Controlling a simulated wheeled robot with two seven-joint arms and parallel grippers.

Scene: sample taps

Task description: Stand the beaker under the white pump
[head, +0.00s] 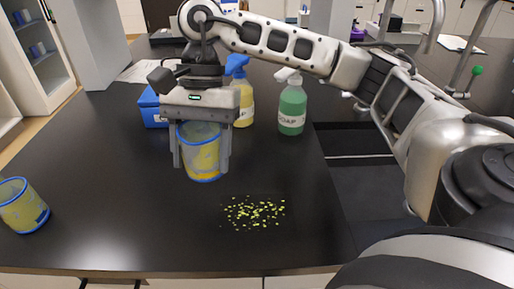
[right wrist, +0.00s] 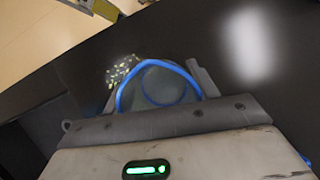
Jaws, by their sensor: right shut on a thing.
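My right gripper (head: 201,166) is shut on a clear beaker (head: 204,152) with blue rims and yellowish markings. The beaker is upright between the fingers; I cannot tell whether its base touches the counter. The right wrist view shows its blue rim (right wrist: 122,98) between the jaws. A green soap bottle (head: 292,108) with a white pump head (head: 287,75) stands to the right of the beaker and farther back. A yellow bottle (head: 246,103) with a blue pump head (head: 236,64) stands behind the gripper, partly hidden. My left gripper is not in view.
A similar blue-rimmed container (head: 22,206) stands at the left counter edge. Scattered yellow-green bits (head: 254,212) lie in front, right of the beaker. A blue box (head: 150,108) is behind the gripper. A dark sink (head: 358,160) is at right; the front left counter (head: 120,215) is clear.

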